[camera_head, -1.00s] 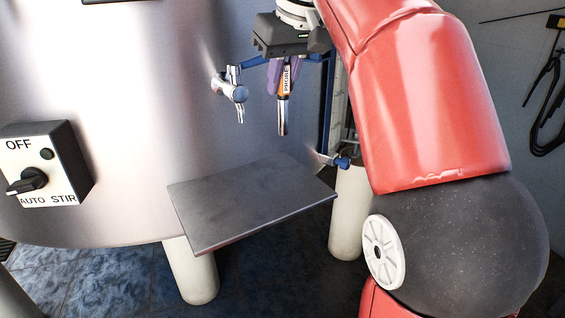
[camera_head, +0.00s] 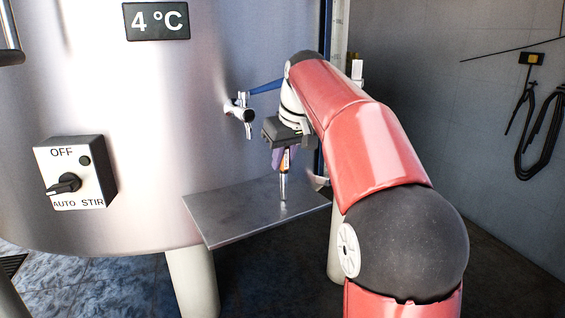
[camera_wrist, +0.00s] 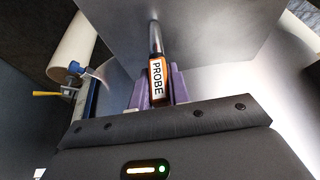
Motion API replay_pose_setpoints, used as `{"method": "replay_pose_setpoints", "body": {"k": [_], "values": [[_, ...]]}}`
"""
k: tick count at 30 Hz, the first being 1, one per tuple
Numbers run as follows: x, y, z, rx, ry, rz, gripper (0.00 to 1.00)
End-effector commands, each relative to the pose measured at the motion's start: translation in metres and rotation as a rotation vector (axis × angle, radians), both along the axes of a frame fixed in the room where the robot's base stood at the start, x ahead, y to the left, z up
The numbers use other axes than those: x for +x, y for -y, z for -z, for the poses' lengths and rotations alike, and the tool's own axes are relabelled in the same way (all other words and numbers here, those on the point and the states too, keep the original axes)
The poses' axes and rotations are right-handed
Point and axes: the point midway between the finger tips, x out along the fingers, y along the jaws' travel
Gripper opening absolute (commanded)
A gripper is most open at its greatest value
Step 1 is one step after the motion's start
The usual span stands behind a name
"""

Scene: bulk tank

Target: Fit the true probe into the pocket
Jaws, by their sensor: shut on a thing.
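My gripper (camera_head: 284,157) is shut on the probe, with its purple fingers on either side of the body. The probe has an orange body with a white PROBE label and a bare metal tip (camera_head: 283,187). It hangs about upright, tip down, in front of the tank and over the grey shelf (camera_head: 225,222). I cannot tell whether the tip touches the shelf. In the wrist view the label (camera_wrist: 157,79) faces the camera and the metal tip points away toward the plate. I cannot make out a pocket in either view.
The steel tank (camera_head: 150,100) carries a tap (camera_head: 243,110) with a blue lever just left of my gripper. A switch box (camera_head: 75,172) sits at the left, below a 4 °C display (camera_head: 156,21). A hose (camera_head: 540,130) hangs on the right wall.

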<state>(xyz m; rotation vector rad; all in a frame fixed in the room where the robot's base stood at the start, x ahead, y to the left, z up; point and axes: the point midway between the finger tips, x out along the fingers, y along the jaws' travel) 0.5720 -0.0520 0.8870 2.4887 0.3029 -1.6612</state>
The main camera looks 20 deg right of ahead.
Motion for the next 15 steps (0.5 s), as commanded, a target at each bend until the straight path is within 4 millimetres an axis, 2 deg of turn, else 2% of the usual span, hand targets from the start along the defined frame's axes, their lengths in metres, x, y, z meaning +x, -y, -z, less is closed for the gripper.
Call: {"method": "replay_pose_setpoints", "body": {"k": [6, 7, 9, 11, 15], "values": [[-0.0001, -0.0002, 0.0039, 0.0, 0.0, 0.0, 0.0], [-0.0001, -0.0002, 0.0027, 0.0, 0.0, 0.0, 0.22], [-0.0001, -0.0002, 0.0025, 0.0, -0.001, 0.0, 0.31], [-0.0001, -0.0002, 0.0025, 0.0, -0.001, 0.0, 0.39], [-0.0001, -0.0002, 0.0024, 0.0, -0.001, 0.0, 0.4]]}}
